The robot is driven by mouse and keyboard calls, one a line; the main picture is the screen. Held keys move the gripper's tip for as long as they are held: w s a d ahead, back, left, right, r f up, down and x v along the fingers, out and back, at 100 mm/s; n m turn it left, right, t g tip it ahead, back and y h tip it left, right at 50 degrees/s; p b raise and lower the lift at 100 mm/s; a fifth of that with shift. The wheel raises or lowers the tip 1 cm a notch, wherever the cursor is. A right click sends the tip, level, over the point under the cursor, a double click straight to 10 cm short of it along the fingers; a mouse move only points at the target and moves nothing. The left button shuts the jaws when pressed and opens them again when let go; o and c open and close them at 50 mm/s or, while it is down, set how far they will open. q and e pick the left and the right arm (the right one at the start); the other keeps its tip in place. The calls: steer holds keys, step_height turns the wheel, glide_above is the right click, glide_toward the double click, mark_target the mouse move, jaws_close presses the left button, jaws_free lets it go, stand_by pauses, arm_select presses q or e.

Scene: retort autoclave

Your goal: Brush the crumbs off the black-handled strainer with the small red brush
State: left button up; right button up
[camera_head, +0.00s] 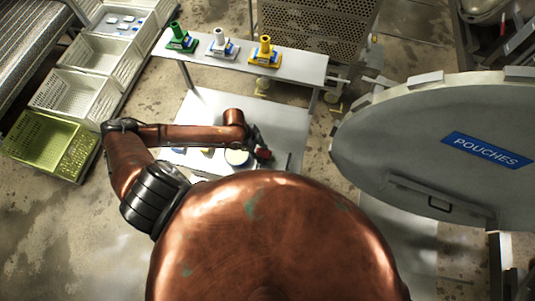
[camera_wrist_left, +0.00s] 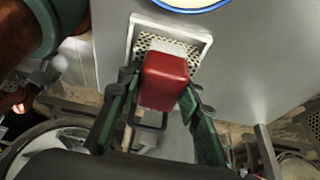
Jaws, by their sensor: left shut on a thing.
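My left gripper (camera_wrist_left: 160,86) is shut on the small red brush (camera_wrist_left: 165,77), with one dark green finger on each side of the block. The brush's pale bristles point to the far side and lie over the strainer (camera_wrist_left: 205,42), a white-framed square of perforated mesh. I cannot tell whether the bristles touch the mesh. The black handle (camera_wrist_left: 150,126) shows below the brush, which hides part of the strainer. Crumbs cannot be made out for sure. In the head view the left gripper (camera_head: 259,146) and red brush (camera_head: 264,154) are small at the table. My right gripper is not in view.
A pale round dish (camera_head: 237,157) with a blue rim sits left of the brush on the low table (camera_head: 285,122). A shelf (camera_head: 300,64) behind holds green, white and yellow stands. Crates (camera_head: 45,140) line the left. A large round door (camera_head: 440,150) fills the right.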

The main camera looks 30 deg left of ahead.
mark_target(269, 153)
arm_select(q)
steer(key=shift+w+a+p, duration=0.2)
steer(key=shift+a+p, duration=0.1)
steer(key=shift+a, duration=0.05)
steer(key=shift+w+d+p, duration=0.25)
steer(key=shift+d+p, duration=0.05)
steer(key=shift+d, duration=0.6)
steer(key=shift+w+d+p, duration=0.25)
steer(key=shift+d, duration=0.65)
steer(key=shift+w+d, duration=0.25)
steer(key=shift+d, duration=0.7)
steer(key=shift+w+d+p, duration=0.25)
steer(key=shift+d+p, duration=0.15)
steer(key=shift+d, duration=0.7)
steer(key=shift+p, duration=0.5)
steer(key=shift+s+a, duration=0.15)
steer(key=shift+a, duration=0.55)
steer(key=shift+s+a+p, duration=0.25)
steer(key=shift+a+p, duration=0.35)
steer(key=shift+a, duration=0.45)
steer(key=shift+s+a+f+p, duration=0.1)
steer(key=shift+s+a+p, duration=0.15)
steer(key=shift+a, duration=0.6)
steer(key=shift+s+a+p, duration=0.25)
steer(key=shift+a, duration=0.6)
steer(key=shift+s+a+f, duration=0.1)
steer(key=shift+a, duration=0.3)
